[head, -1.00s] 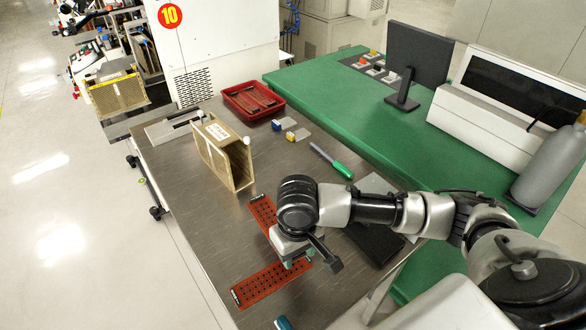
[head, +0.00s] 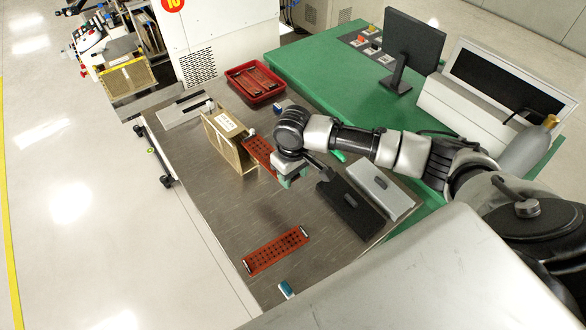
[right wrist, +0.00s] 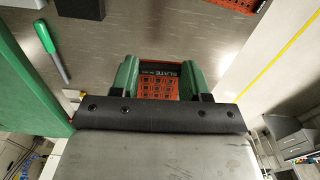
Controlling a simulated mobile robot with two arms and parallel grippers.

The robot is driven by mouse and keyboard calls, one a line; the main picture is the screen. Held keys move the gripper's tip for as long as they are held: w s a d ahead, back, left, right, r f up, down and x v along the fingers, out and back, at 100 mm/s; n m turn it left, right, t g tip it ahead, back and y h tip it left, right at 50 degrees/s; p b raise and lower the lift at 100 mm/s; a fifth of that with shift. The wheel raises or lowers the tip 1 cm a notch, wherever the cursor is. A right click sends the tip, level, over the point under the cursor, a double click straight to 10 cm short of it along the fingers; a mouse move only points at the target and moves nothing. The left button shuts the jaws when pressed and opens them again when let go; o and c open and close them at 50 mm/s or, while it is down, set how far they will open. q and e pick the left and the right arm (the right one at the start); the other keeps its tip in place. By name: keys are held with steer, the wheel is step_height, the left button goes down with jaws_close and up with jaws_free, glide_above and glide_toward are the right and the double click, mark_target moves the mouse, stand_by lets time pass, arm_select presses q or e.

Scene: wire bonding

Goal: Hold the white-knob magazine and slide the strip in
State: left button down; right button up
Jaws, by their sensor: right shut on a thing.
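The magazine (head: 222,149), a tan open-sided box with a white label and a pale knob (head: 251,132), stands upright on the steel table. My right gripper (head: 290,178) is shut on a red perforated strip (head: 259,152), just right of the magazine. The strip's far end is close to the magazine's right side; I cannot tell whether it is inside. In the right wrist view, green fingers (right wrist: 158,78) grip the strip (right wrist: 160,88) at its dark end marked "SLATE". My left gripper is not in view.
Another red strip (head: 276,250) lies on the table's near part. A red tray (head: 238,90) with strips stands behind the magazine. A black block (head: 350,208) and a grey one (head: 380,190) lie at right. A green-handled tool (right wrist: 46,42) shows in the wrist view.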

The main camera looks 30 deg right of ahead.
steer(key=shift+r+p, duration=0.15)
steer(key=shift+p, duration=0.65)
steer(key=shift+f+b, duration=0.5)
steer(key=shift+f, duration=0.2)
steer(key=shift+w+a+f+b, duration=0.15)
steer(key=shift+f+b, duration=0.15)
steer(key=shift+f, duration=0.5)
steer(key=shift+w+d+f+b, duration=0.15)
steer(key=shift+f+b, duration=0.15)
steer(key=shift+f, duration=0.55)
steer(key=shift+w+a+f+b, duration=0.15)
steer(key=shift+f+b, duration=0.15)
steer(key=shift+f, duration=0.5)
